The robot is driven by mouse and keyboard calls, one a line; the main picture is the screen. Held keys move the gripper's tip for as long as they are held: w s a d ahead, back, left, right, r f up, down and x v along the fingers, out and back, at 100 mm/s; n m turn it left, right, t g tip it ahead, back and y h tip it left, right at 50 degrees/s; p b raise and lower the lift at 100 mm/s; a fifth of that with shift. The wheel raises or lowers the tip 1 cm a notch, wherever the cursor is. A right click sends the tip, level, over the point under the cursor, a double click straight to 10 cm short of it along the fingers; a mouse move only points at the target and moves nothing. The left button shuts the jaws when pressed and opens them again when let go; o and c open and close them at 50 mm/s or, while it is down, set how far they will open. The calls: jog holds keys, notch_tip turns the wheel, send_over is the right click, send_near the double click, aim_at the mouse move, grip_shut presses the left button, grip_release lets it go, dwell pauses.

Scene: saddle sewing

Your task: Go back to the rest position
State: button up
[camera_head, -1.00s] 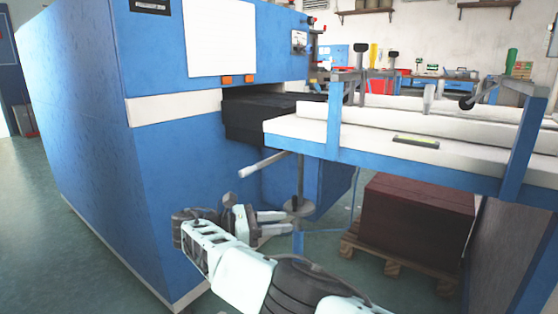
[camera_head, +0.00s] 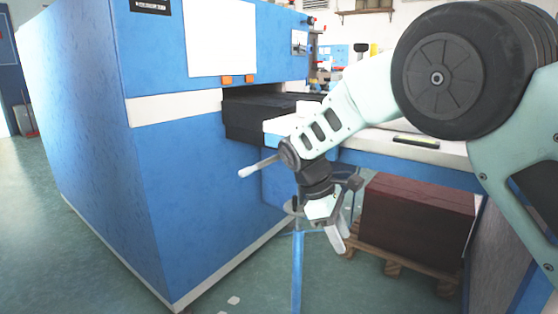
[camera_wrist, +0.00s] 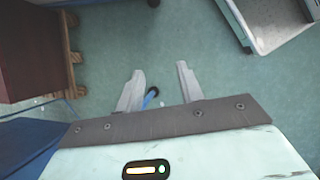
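My arm is raised and folded in the right half of the head view, and my gripper (camera_head: 340,240) hangs from it pointing down. It is in front of the blue machine's table, left of the dark red block stack. In the wrist view my gripper (camera_wrist: 160,80) has its two fingers apart. A small blue thing (camera_wrist: 151,97) shows between the fingers; I cannot tell how far below them it is. No held object is visible.
A large blue machine (camera_head: 90,120) fills the left. A lever with a grey handle (camera_head: 258,167) stands close left of my gripper. A dark red stack (camera_head: 415,210) sits on a wooden pallet (camera_head: 390,265). Small white pieces (camera_head: 234,300) lie on the floor. A grey-white tray-like thing (camera_wrist: 270,25) is upper right.

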jog(key=s+d+r+m+t+y, duration=0.1)
jog(key=s+m+y, duration=0.2)
jog(key=s, duration=1.2)
jog(key=s+r+m+t+y, duration=0.1)
jog(key=s+r+m+y, duration=0.15)
jog(key=s, duration=1.35)
notch_tip(320, 180, up, 32)
jog(key=p, duration=3.3)
jog(key=shift+w, duration=0.4)
jog(key=shift+d+f, duration=0.1)
